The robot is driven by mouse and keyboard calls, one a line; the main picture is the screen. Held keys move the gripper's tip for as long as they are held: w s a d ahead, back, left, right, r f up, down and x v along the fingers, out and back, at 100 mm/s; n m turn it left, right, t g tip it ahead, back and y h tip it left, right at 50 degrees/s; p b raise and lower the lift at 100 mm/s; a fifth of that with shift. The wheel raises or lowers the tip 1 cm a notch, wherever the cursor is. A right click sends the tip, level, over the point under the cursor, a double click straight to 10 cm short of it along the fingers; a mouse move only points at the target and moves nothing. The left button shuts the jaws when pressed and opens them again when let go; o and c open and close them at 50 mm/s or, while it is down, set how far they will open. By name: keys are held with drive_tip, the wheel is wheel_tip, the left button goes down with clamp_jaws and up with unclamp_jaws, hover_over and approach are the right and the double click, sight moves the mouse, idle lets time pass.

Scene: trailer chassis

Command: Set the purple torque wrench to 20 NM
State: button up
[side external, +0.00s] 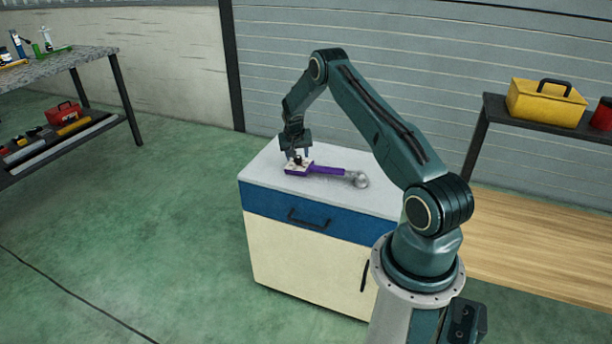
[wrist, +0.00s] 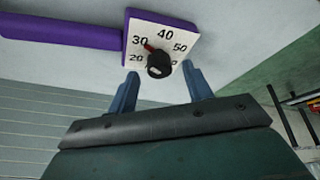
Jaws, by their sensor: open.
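The purple torque wrench (side external: 328,171) lies on the white cabinet top, its round metal head (side external: 361,180) to the right. In the wrist view its purple handle (wrist: 60,30) runs left from a white dial plate (wrist: 164,21). The dial reads 20, 30, 40, 50, and a last number is partly hidden. A black knob (wrist: 160,66) sits on the dial, and its red pointer (wrist: 148,46) points close to 30. My gripper (wrist: 160,70) is open, with one blue finger on each side of the knob and visible gaps. In the side view my gripper (side external: 297,154) is over the dial end.
The cabinet (side external: 300,250) has a blue drawer front with a dark handle. A yellow toolbox (side external: 546,103) and a red can (side external: 602,114) stand on a shelf at right. A workbench (side external: 70,65) with tools stands at far left. The cabinet top around the wrench is clear.

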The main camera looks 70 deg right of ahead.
drive_tip(key=shift+d+f, duration=0.2)
drive_tip(key=shift+f, duration=0.3)
drive_tip(key=c, duration=1)
drive_tip(key=shift+n, duration=0.3)
drive_tip(key=n+t+y, duration=0.1)
drive_tip(key=n, duration=0.1)
drive_tip(key=n+t+y, duration=0.1)
drive_tip(key=n, duration=0.2)
drive_tip(key=shift+s+d+n, duration=0.15)
drive_tip(key=shift+d+n, duration=0.05)
drive_tip(key=shift+n, duration=0.1)
drive_tip(key=n+y, duration=0.1)
drive_tip(key=n, duration=0.1)
drive_tip(key=n+y, duration=0.1)
drive_tip(key=n, duration=0.2)
drive_tip(key=shift+d+n+t, duration=0.15)
drive_tip(key=shift+n+t, duration=0.15)
